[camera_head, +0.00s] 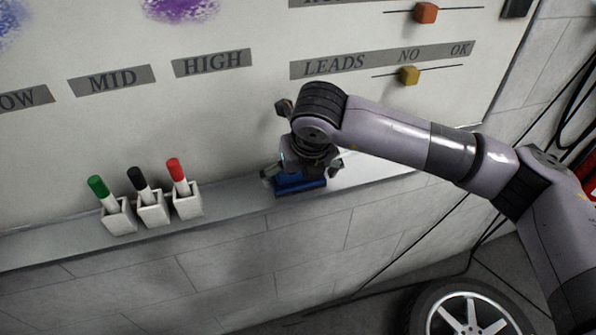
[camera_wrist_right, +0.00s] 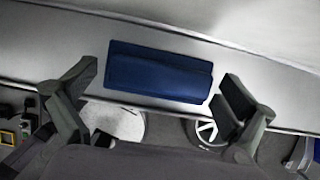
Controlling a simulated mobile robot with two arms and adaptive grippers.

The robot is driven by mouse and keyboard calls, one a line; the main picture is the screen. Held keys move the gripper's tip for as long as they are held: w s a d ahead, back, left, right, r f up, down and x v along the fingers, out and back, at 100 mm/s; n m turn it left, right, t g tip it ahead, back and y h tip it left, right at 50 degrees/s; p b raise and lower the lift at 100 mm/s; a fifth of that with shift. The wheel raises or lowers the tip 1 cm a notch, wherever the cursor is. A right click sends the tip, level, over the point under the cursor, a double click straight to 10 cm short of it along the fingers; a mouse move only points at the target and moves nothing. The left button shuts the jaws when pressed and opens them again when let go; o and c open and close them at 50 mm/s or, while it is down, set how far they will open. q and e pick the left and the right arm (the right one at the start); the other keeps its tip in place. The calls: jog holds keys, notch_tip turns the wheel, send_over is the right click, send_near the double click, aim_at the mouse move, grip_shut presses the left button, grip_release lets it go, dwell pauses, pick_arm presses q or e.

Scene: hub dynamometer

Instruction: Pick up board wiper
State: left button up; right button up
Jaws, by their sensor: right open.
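The board wiper (camera_head: 300,187) is a blue block lying on the narrow ledge below the whiteboard. In the right wrist view the wiper (camera_wrist_right: 158,72) lies flat on the ledge, slightly tilted in the picture. My right gripper (camera_head: 301,172) is over the wiper in the head view and partly hides it. In the wrist view the open right gripper (camera_wrist_right: 156,92) has one finger near each end of the wiper, with nothing held. Whether the fingers touch it cannot be told. My left gripper is not in view.
Green, black and red markers (camera_head: 174,170) stand in small white holders (camera_head: 187,203) on the ledge (camera_head: 235,207), left of the wiper. The whiteboard (camera_head: 230,105) rises behind, with sliders (camera_head: 409,75) above right. A wheel (camera_head: 470,315) and cables are below right.

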aim_at(300, 184)
jog(key=shift+f, duration=0.1)
jog(key=shift+c, duration=0.4)
jog(key=c, duration=0.8)
jog(key=shift+c, duration=0.2)
jog(key=shift+s+r+b, duration=0.15)
jog(key=shift+r+b, duration=0.1)
jog(key=shift+b, duration=0.45)
notch_tip(300, 184, up, 6)
jog(key=shift+f+b, duration=0.1)
jog(key=shift+b, duration=1.1)
jog(key=shift+s+d+r+b, duration=0.1)
jog(key=shift+s+r+b, duration=0.2)
jog(key=shift+s, duration=0.2)
jog(key=s+d+b, duration=0.2)
jog(key=s+d, duration=0.1)
jog(key=s, duration=0.6)
jog(key=s+d+b, duration=0.3)
jog(key=s, duration=0.5)
jog(key=shift+s, duration=0.4)
